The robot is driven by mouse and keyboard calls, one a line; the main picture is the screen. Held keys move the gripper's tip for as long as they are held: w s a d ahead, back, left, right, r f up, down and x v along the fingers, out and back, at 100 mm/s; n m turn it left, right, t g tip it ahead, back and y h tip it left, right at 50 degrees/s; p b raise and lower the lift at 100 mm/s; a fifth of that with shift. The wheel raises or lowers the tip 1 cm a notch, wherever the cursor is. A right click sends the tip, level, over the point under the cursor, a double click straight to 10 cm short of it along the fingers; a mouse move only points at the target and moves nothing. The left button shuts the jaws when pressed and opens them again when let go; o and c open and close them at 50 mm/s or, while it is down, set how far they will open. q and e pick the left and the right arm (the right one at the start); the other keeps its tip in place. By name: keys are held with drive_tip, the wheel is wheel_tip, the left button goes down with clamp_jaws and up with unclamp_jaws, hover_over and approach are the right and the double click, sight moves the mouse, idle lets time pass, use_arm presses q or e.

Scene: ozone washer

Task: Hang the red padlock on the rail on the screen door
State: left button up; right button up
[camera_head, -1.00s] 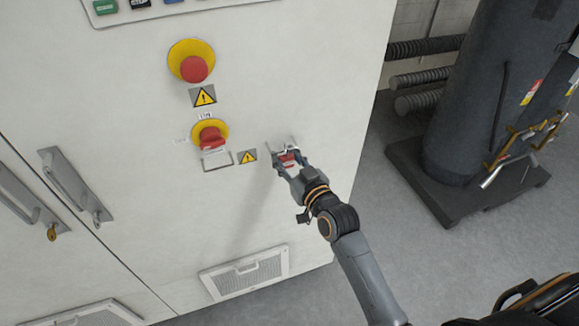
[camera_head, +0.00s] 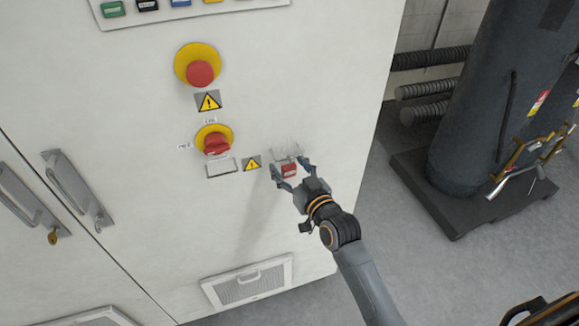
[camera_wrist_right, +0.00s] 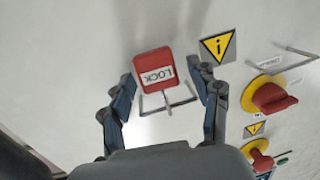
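The red padlock (camera_head: 289,171) with a white LOCK label is at the small wire rail (camera_head: 287,152) on the white cabinet front. It appears to hang there; the shackle is too small to make out. In the right wrist view the padlock (camera_wrist_right: 153,68) lies between the fingers, with the thin rail prongs (camera_wrist_right: 167,104) beside it. My right gripper (camera_head: 290,166) is open, its fingers spread on both sides of the padlock with gaps visible in the wrist view. My left gripper is not in view.
A red-and-yellow rotary switch (camera_head: 215,141) and an emergency stop button (camera_head: 199,70) protrude left of the padlock. A warning sign (camera_head: 251,163) is close by. Door handles (camera_head: 75,190) are further left, a vent (camera_head: 248,281) is below. A dark tank (camera_head: 490,100) stands right.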

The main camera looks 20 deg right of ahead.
drive_tip(key=shift+s, duration=0.1)
drive_tip(key=shift+s+f, duration=0.1)
drive_tip(key=shift+s, duration=0.25)
drive_tip(key=s+d+r, duration=0.1)
drive_tip(key=s+d, duration=0.1)
drive_tip(key=s, duration=0.9)
drive_tip(key=s+f+g+h+b, duration=0.15)
drive_tip(key=s+f+g, duration=0.25)
drive_tip(key=f, duration=1.5)
drive_tip(key=s+f+g+b, duration=0.2)
drive_tip(key=s+f+g, duration=0.2)
drive_tip(key=f, duration=1.5)
drive_tip(key=s+d+f+g+b, duration=0.1)
drive_tip(key=s+f+g, duration=0.3)
drive_tip(key=s+f, duration=0.8)
drive_tip(key=s+d+f+g+h+b, duration=0.1)
drive_tip(key=s+d+f+g+b, duration=0.1)
drive_tip(key=s+f, duration=1)
drive_tip(key=s+d+g, duration=0.1)
drive_tip(key=s+g, duration=0.1)
drive_tip(key=s, duration=0.5)
drive_tip(key=shift+s+d, duration=0.15)
drive_tip(key=shift+h, duration=0.25)
